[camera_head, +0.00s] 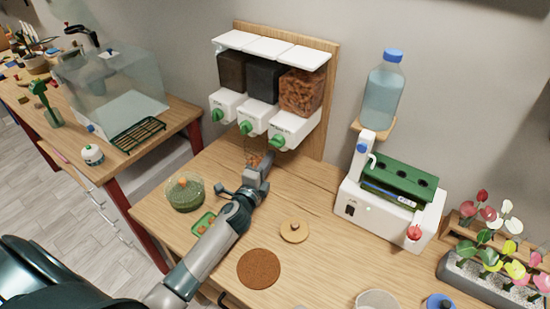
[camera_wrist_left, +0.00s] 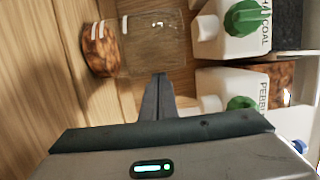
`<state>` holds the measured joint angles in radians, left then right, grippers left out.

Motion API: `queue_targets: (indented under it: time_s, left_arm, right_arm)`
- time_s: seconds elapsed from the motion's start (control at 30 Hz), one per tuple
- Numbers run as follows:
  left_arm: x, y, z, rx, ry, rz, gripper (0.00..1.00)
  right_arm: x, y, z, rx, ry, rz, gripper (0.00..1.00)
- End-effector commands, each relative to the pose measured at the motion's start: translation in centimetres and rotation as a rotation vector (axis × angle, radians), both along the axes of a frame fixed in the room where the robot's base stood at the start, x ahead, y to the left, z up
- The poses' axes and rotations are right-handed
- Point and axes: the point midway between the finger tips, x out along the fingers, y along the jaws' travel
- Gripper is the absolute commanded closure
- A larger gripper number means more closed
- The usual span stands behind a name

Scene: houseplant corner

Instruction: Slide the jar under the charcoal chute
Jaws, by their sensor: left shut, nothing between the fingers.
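The clear glass jar (camera_wrist_left: 155,45) stands upright on the wooden bench with a layer of orange-brown pieces (camera_wrist_left: 100,50) in its bottom. In the head view the jar (camera_head: 251,157) is partly hidden behind my left gripper (camera_head: 259,164). The charcoal chute (camera_wrist_left: 208,27) is the middle one of three white dispensers; its green knob (camera_head: 246,128) faces forward. The jar appears roughly below the charcoal chute, but exact alignment is unclear. My left gripper (camera_wrist_left: 160,98) is shut and empty, its fingertips close beside the jar on the pebble side; contact is unclear. My right gripper is not in view.
The pebble dispenser (camera_head: 294,128) hangs to the right. A glass bowl (camera_head: 185,192), green tray (camera_head: 203,223), cork lid (camera_head: 294,230) and cork mat (camera_head: 259,268) lie around my left arm. A white watering machine (camera_head: 388,205) stands at right.

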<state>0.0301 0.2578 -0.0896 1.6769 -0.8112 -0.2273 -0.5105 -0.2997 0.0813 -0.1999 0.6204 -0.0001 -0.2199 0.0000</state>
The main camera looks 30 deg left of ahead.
Motion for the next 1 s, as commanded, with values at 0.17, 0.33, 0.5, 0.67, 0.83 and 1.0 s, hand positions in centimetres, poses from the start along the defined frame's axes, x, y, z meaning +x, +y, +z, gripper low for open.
queue_targets:
  time_s: [0.17, 0.33, 0.5, 0.67, 0.83, 1.0]
  left_arm:
    - [-0.1, 0.1, 0.0, 0.000, 0.000, 0.000, 1.00]
    - [-0.1, 0.1, 0.0, 0.000, 0.000, 0.000, 1.00]
    - [-0.8, 1.7, 0.0, 0.001, 0.000, 0.000, 1.00]
    - [-1.0, 2.3, 0.0, -0.001, -0.001, 0.000, 1.00]
    - [-1.0, 2.3, 0.0, -0.001, -0.001, 0.000, 1.00]
    - [-0.9, 2.2, 0.0, -0.001, -0.001, 0.000, 1.00]
  right_arm:
    - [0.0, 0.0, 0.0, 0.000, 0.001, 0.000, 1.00]
    - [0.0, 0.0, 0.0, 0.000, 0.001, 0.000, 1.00]
    - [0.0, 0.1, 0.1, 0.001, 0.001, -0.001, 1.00]
    - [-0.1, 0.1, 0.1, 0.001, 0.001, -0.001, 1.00]
    - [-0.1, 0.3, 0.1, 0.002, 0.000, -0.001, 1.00]
    - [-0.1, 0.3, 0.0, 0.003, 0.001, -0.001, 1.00]
